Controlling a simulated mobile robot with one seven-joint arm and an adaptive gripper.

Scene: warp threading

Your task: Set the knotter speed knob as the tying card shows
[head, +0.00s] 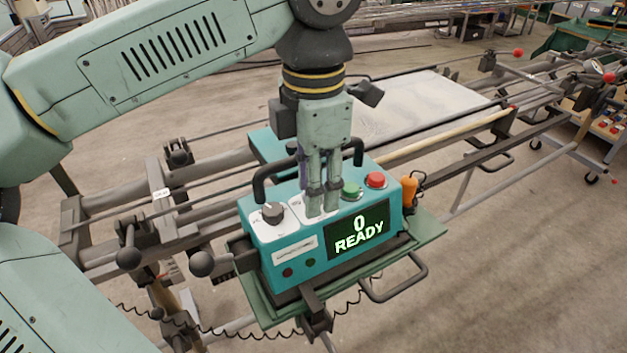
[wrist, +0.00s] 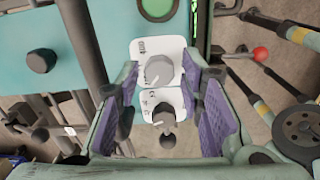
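The teal knotter box (head: 265,237) has a lit display (head: 358,230) reading "0 READY". A dark knob (head: 272,212) on a white plate sits at its left; it also shows in the wrist view (wrist: 163,114). A light grey knob (wrist: 160,72) sits on the neighbouring white plate, with a white line towards lower left; my fingers hide it in the head view. My gripper (head: 319,208) points down over that plate. In the wrist view my gripper (wrist: 164,76) is open, fingers on both sides of the light knob; contact is unclear. I cannot make out a tying card.
A green button (head: 351,189) and a red button (head: 376,180) stand right of my fingers. Black handles (head: 262,185) rise from the box. An orange-handled tool (head: 409,189) is at its right end. Frame rails with ball-ended levers (head: 203,264) surround it.

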